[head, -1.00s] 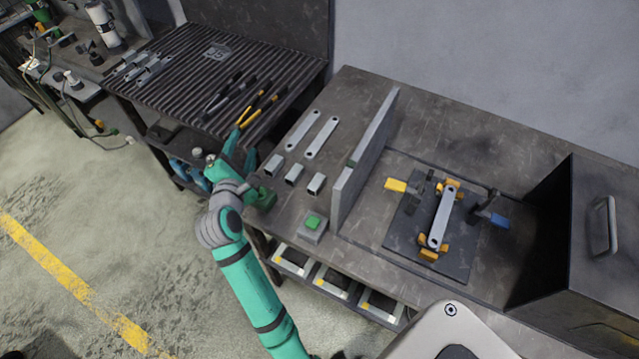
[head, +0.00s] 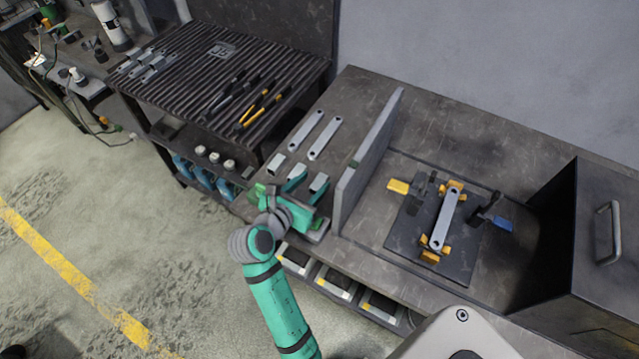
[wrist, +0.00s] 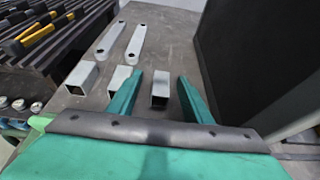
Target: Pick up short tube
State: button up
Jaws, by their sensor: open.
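Three short square grey tubes lie in a row on the workbench. In the head view they are the left tube (head: 276,163), the middle tube (head: 298,171) and the right tube (head: 319,182). The wrist view also shows the left tube (wrist: 81,77), the middle tube (wrist: 118,79) and the right tube (wrist: 160,88). My gripper (head: 308,187) is open and low over the bench's left front. In the wrist view, the right tube appears between the fingers of my gripper (wrist: 160,82), with gaps on both sides. The left finger partly covers the middle tube.
Two long flat bars (head: 315,133) lie behind the tubes. An upright grey panel (head: 368,155) stands just right of them. Beyond it is a fixture plate (head: 408,235) with clamps. A ribbed rack (head: 190,80) with tools is at left.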

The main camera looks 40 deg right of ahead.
aim_at(323, 175)
jog(key=shift+x, duration=3.35)
jog(key=shift+s+d, duration=0.1)
jog(key=shift+s, duration=0.05)
grip_shut()
jog(key=shift+r, duration=0.15)
